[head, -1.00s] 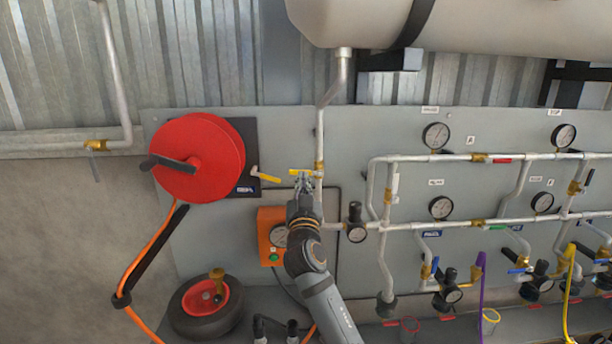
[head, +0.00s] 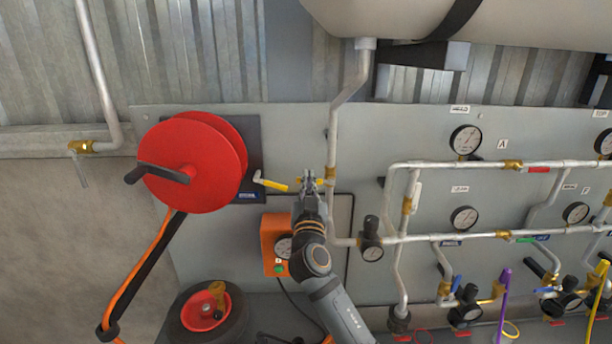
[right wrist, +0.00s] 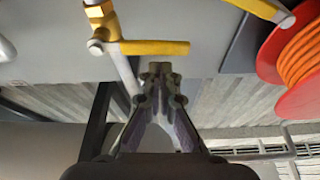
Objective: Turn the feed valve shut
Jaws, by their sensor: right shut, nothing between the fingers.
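The feed valve (right wrist: 102,20) has a brass body on the grey pipe that comes down from the tank. Its yellow handle (right wrist: 155,47) lies across the pipe, pointing toward the red reel. In the head view the valve's yellow handle (head: 319,181) is partly hidden behind my right gripper (head: 310,176). In the right wrist view my right gripper (right wrist: 160,70) is shut and empty, its tips close beside the handle. I cannot tell whether they touch it. My left gripper is not in view.
A red hose reel (head: 195,165) stands left of the valve, with another yellow lever (head: 270,184) beside it. An orange box (head: 273,243) sits below. A regulator (head: 370,240) and gauge piping are on the right. The tank (head: 450,22) hangs above.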

